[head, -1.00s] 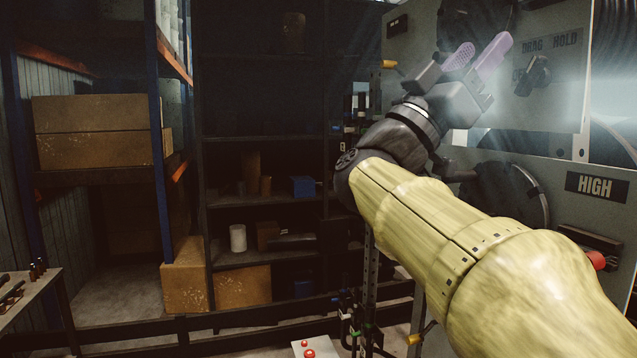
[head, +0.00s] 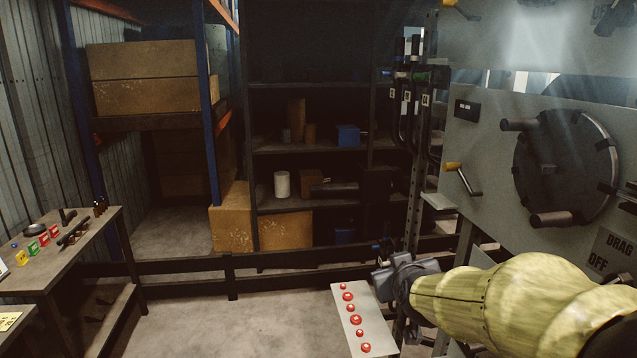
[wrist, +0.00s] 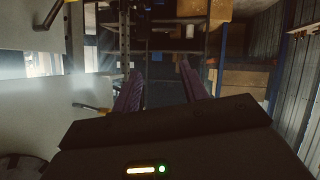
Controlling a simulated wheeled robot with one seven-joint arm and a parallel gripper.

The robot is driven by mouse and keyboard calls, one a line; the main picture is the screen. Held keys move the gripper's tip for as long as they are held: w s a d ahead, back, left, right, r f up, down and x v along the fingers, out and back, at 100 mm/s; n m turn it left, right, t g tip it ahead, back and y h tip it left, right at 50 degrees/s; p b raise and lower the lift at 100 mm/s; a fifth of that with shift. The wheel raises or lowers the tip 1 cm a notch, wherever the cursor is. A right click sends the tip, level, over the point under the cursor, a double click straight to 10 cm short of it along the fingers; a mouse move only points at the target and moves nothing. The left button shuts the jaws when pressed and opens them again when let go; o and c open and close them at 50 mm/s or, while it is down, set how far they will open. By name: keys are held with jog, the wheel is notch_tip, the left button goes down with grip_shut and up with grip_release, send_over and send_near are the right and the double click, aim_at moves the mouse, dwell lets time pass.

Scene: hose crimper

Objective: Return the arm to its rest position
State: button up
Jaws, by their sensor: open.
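My gripper (wrist: 161,76) shows in the wrist view with its two purple fingers apart and nothing between them. It points toward the dark shelving and stacked boxes. In the head view my arm, in a pale yellow cover, reaches in low from the right edge. Its dark wrist end is beside the panel with red buttons (head: 345,297). The fingers cannot be made out in the head view. The grey machine panel (head: 478,140) stands above and behind the arm, and I see no contact with it.
A yellow-handled crank (head: 460,178) and a large round handwheel (head: 566,168) stick out from the machine. A low dark rail (head: 190,270) crosses in front of the shelves. A workbench (head: 75,247) with small parts stands at left. The floor between is clear.

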jog(key=s+f+m+g, duration=0.2)
jog(key=s+f+g, duration=0.8)
jog(key=s+f, duration=0.8)
jog(key=shift+s+f+m, duration=0.3)
jog(key=shift+s+f, duration=0.1)
jog(key=shift+s, duration=0.2)
jog(key=shift+c, duration=0.4)
